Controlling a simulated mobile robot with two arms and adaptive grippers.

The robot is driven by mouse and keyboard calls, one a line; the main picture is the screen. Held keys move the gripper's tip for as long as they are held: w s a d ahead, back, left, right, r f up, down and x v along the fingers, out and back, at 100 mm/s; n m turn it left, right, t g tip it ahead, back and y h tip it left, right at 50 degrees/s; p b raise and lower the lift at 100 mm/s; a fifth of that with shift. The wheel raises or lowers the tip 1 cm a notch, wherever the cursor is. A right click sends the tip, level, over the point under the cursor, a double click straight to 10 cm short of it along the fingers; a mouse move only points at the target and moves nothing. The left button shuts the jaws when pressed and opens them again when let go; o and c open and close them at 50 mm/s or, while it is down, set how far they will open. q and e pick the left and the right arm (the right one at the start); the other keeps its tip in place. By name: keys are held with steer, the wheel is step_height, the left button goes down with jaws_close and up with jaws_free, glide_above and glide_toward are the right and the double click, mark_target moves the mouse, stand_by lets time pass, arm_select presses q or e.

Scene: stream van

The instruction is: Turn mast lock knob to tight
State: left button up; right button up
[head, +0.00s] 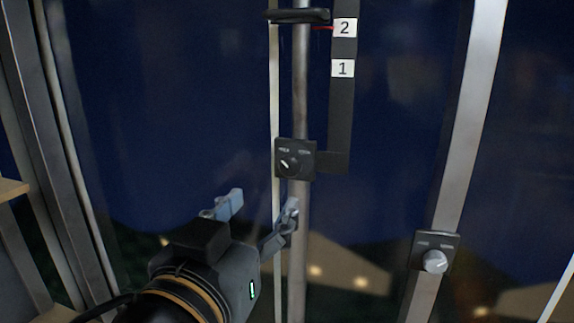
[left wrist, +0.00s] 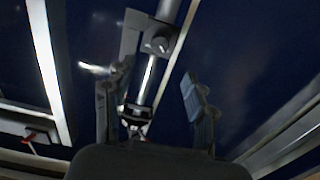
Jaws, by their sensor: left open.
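A dark round knob (head: 291,163) sits on a small black plate (head: 309,172) fixed to the upright metal mast (head: 301,90). Its white pointer line slants to the upper left, and the two small labels above it are too small to read. My left gripper (head: 260,206) is open and empty, below and to the left of the knob, apart from it. In the left wrist view the knob (left wrist: 157,44) shows beyond the open fingers, with the mast running between them. My right gripper is out of view.
A second plate with a light grey knob (head: 434,261) is on the right-hand post (head: 463,130). A dark scale strip with labels 2 (head: 345,28) and 1 (head: 343,68) stands right of the mast. A black collar (head: 298,16) crosses the mast above. A shelf edge (head: 12,189) is at left.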

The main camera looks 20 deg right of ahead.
mark_target(289, 169)
arm_select(q)
steer(key=p+x, duration=0.4)
steer(key=x, duration=0.7)
steer(key=shift+d+r, duration=0.1)
steer(key=shift+w+d+p, duration=0.3)
steer(key=shift+w+p, duration=0.05)
steer(key=shift+w, duration=0.1)
